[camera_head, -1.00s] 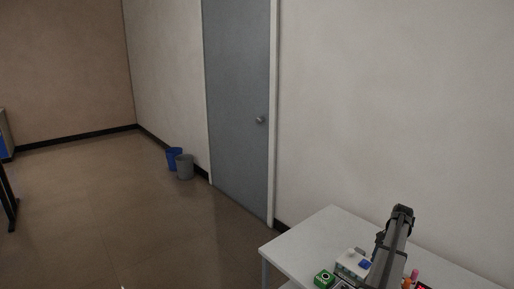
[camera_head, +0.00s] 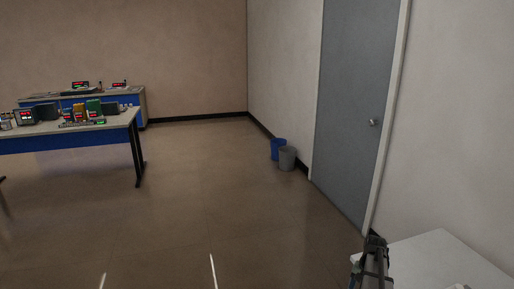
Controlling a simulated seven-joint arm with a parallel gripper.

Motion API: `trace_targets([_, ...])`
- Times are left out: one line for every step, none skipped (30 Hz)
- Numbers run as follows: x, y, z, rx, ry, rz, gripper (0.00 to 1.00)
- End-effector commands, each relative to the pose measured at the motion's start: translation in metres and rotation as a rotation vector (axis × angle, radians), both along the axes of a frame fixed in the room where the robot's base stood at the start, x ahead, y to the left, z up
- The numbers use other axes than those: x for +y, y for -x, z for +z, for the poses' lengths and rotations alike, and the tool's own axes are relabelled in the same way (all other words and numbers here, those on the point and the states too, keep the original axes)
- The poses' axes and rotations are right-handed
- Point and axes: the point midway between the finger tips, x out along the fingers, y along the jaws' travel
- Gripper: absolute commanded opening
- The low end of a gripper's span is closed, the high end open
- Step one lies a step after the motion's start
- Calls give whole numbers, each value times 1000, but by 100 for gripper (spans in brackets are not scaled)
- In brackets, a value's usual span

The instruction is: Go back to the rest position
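A dark part of my arm shows at the lower right, in front of the left corner of a white table (camera_head: 440,262). I cannot make out the gripper's fingers on it, nor whether they hold anything. The arm part rises from the bottom edge of the picture, and the rest of it is cut off. No other object of the task is in view.
A long table (camera_head: 70,142) with several devices stands at the left, and a desk (camera_head: 135,98) behind it. A blue bin (camera_head: 278,149) and a grey bin (camera_head: 287,158) stand by a grey door (camera_head: 352,110). The middle floor is clear.

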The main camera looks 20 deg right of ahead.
Motion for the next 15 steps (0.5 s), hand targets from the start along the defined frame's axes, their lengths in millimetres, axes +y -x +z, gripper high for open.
trace_targets([25, -5, -4, -3, 5, 43, 57])
trace_targets([36, -9, -6, -6, 9, 65, 57])
trace_targets([51, -14, -8, -11, 13, 96, 57])
trace_targets([62, -17, -10, -14, 17, 120, 57])
trace_targets([73, -20, -12, -17, 21, 142, 57])
trace_targets([88, -24, -14, -22, 25, 172, 57])
trace_targets([100, -26, -16, -25, 29, 195, 57])
trace_targets([111, -28, -18, -28, 31, 217, 57])
trace_targets([126, -31, -20, -32, 36, 249, 57])
trace_targets([137, -33, -22, -36, 40, 273, 57])
trace_targets([148, -34, -23, -40, 43, 296, 57])
trace_targets([163, -35, -25, -44, 47, 327, 57])
trace_targets([174, -36, -27, -48, 51, 349, 57])
trace_targets([185, -37, -28, -52, 55, 372, 57])
trace_targets([200, -37, -30, -56, 58, 403, 57])
